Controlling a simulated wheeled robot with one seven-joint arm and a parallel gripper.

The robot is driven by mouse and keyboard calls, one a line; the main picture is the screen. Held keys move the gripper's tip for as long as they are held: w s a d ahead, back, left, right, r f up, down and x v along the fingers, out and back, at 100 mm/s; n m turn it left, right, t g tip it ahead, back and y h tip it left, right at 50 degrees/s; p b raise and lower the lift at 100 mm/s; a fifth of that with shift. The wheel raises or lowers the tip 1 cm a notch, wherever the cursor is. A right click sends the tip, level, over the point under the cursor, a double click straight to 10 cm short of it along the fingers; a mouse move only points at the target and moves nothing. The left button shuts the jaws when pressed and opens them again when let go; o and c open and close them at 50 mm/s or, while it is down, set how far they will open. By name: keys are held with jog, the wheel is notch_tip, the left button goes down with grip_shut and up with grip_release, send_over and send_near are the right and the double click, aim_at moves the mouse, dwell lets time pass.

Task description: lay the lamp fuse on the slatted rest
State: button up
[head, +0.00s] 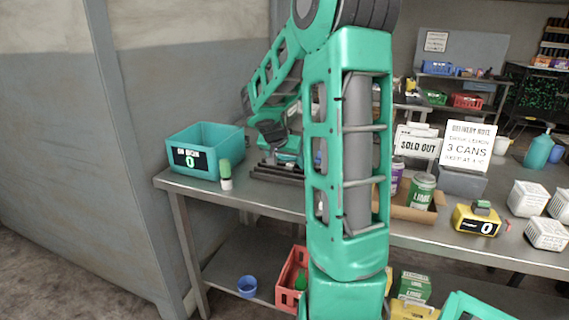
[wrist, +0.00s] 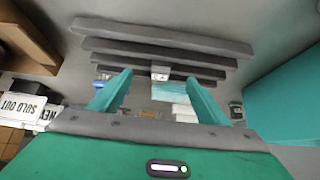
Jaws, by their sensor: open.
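The slatted rest (wrist: 165,42) is a set of dark grey parallel bars across the top of the wrist view. In the head view the rest (head: 277,173) lies on the metal table, partly behind my arm. My gripper (wrist: 160,78) is open, with its teal fingers apart over the near bars. A small pale grey block (wrist: 160,72), which looks like the lamp fuse, shows between the fingertips at the near bars. It seems apart from both fingers; I cannot tell exactly how it is supported. In the head view the fuse is not discernible.
A teal bin (head: 206,150) with a 0 display stands left of the rest. A green-capped white bottle (head: 225,176) stands between them. Right of my arm are a cardboard tray with a lime can (head: 421,191), a sold-out sign (head: 417,144) and a yellow device (head: 477,221).

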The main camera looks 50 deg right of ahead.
jog(key=shift+r, duration=0.15)
dwell(0.4)
jog(key=v, duration=0.8)
jog(key=shift+w+d+r, duration=0.2)
jog(key=shift+d+r, duration=0.05)
jog(key=shift+r, duration=0.2)
dwell(0.5)
jog(key=shift+s, duration=0.1)
dwell(0.5)
jog(key=s+a+f+n+g+y, duration=0.1)
jog(key=s+a+f+n+y, duration=0.2)
jog(key=s+a, duration=0.8)
jog(key=s+a+f+n+g+y, duration=0.2)
jog(key=s+a+f+n+y, duration=0.2)
jog(key=s+a, duration=0.6)
jog(key=s, duration=0.5)
jog(key=shift+a, duration=0.4)
jog(key=shift+w+f, duration=0.1)
